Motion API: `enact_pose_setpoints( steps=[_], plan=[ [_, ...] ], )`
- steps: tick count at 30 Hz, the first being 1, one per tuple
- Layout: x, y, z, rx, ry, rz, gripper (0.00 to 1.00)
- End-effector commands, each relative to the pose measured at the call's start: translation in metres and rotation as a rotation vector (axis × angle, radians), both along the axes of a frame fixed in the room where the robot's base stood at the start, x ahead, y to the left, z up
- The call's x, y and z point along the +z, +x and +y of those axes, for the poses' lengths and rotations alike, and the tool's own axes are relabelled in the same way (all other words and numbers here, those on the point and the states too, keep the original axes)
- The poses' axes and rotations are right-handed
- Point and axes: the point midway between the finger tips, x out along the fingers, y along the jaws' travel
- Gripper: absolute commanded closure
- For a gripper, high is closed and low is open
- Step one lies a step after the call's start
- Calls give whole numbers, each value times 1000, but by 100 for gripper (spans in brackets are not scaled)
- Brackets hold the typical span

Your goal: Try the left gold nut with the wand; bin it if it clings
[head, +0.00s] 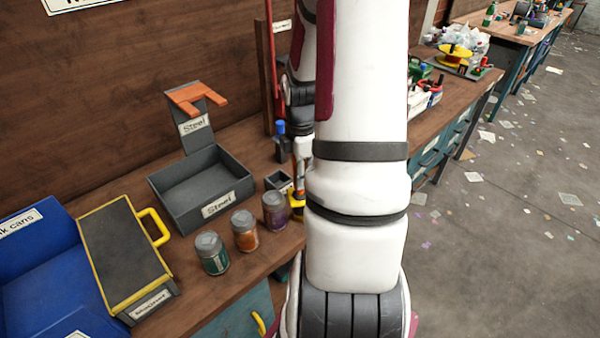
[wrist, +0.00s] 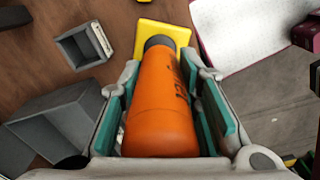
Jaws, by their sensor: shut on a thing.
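My gripper (wrist: 161,72) is shut on the wand (wrist: 160,105), whose orange handle with dark lettering lies between the teal-padded fingers in the wrist view. A dark neck shows at its far end, above a yellow flat piece (wrist: 150,40); I cannot tell whether they are joined. In the head view my arm hides most of the gripper and wand. The grey bin labelled Steel (head: 159,196) looks empty, and the orange forked rest (head: 196,97) above it is empty. I cannot make out any gold nut in either view.
A small grey box (wrist: 66,48) stands on the wooden bench. Three lidded jars, green (head: 212,256), orange (head: 244,232) and purple (head: 275,212), line the front edge. A yellow-edged box (head: 122,250) and a blue bin (head: 38,262) stand at left.

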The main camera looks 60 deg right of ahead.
Motion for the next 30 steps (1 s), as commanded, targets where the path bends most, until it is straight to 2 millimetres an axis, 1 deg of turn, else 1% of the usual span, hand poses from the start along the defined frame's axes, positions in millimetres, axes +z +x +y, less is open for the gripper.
enact_pose_setpoints(
  steps=[30],
  plan=[
    [-10, 0, 0, 0, -1, -1, 100]
  ],
)
